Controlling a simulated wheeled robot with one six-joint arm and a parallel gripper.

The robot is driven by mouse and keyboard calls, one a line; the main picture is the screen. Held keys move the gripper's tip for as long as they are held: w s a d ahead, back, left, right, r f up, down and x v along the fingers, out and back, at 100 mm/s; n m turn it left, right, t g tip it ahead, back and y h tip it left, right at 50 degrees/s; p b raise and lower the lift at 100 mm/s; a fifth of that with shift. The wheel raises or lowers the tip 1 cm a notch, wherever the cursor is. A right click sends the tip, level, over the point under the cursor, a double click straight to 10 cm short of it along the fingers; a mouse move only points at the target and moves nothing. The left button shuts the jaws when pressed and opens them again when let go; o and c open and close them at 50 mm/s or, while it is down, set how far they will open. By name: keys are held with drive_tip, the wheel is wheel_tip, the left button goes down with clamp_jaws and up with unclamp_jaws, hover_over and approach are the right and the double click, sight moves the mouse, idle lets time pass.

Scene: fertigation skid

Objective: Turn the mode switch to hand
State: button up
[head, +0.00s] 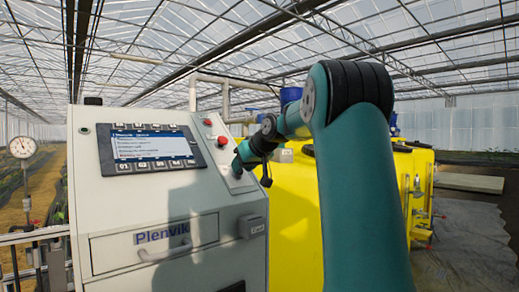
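The control cabinet (180,215) stands at the left with its sloped top panel facing me. My gripper (252,176) is at the right edge of that panel, beside a light strip with controls. Its two dark fingers look spread apart, one close over the strip and one further right. The mode switch cannot be made out clearly; my gripper covers the lower part of the strip where a small control partly shows. Whether a finger touches anything is too small to tell.
The panel carries a display (148,146) with buttons and a red button (222,140). A drawer with a handle (165,252) and a small grey box (251,226) are on the front. A yellow tank (296,205) stands behind my arm. A gauge (22,147) is at far left.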

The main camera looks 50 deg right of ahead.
drive_tip(key=v, duration=1.5)
drive_tip(key=shift+s+a, duration=0.15)
drive_tip(key=shift+a, duration=0.05)
